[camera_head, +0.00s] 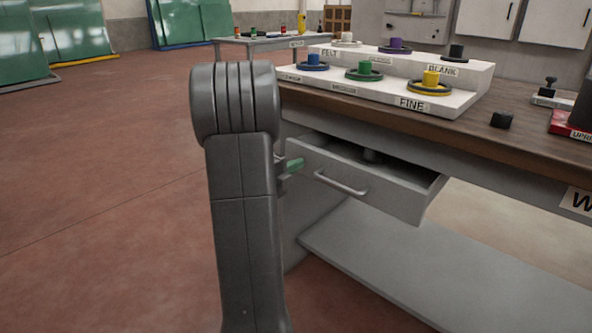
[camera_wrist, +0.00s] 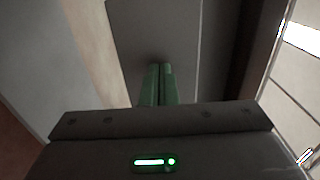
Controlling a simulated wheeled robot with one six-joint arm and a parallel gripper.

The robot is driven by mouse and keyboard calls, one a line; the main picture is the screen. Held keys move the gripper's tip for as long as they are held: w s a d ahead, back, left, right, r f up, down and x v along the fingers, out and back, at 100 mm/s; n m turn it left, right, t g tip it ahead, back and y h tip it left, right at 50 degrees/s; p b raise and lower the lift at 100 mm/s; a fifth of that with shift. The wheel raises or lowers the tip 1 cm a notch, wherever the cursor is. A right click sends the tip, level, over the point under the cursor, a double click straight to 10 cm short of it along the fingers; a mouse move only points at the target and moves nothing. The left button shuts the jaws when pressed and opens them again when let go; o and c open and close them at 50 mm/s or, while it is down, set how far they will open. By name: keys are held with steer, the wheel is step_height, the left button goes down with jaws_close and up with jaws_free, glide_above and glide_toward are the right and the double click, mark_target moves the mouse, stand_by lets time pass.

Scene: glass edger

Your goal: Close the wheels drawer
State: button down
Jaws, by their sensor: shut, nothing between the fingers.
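The grey drawer (camera_head: 385,194) under the wooden-topped bench is partly pulled out, its inside showing at the top. A bar handle (camera_head: 340,182) runs across its front. A small dark round item (camera_head: 371,155) shows inside. No drawer label is readable. My gripper (camera_head: 294,164) is at the left end of the drawer front, left of the handle and mostly behind my arm. In the wrist view, its green fingers (camera_wrist: 158,84) are together and empty, pointing at a grey panel (camera_wrist: 155,30) that appears to be the drawer front. I cannot tell whether they touch it.
A white stepped rack (camera_head: 390,93) with several coloured wheels stands on the bench top (camera_head: 470,122). A grey lower shelf (camera_head: 390,260) runs beneath the drawer. The red floor (camera_head: 110,200) at left is clear.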

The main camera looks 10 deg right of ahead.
steer(key=shift+w+d, duration=0.1)
steer(key=shift+d, duration=0.1)
steer(key=p+x, duration=0.3)
steer(key=x, duration=0.6)
steer(key=shift+w+d, duration=0.1)
steer(key=shift+w, duration=0.05)
steer(key=shift+r, duration=0.2)
steer(key=shift+d, duration=0.1)
steer(key=shift+a, duration=0.2)
steer(key=p+v, duration=0.3)
steer(key=v, duration=1.1)
steer(key=shift+f+p, duration=0.2)
steer(key=shift+p, duration=0.15)
steer(key=shift+d, duration=0.1)
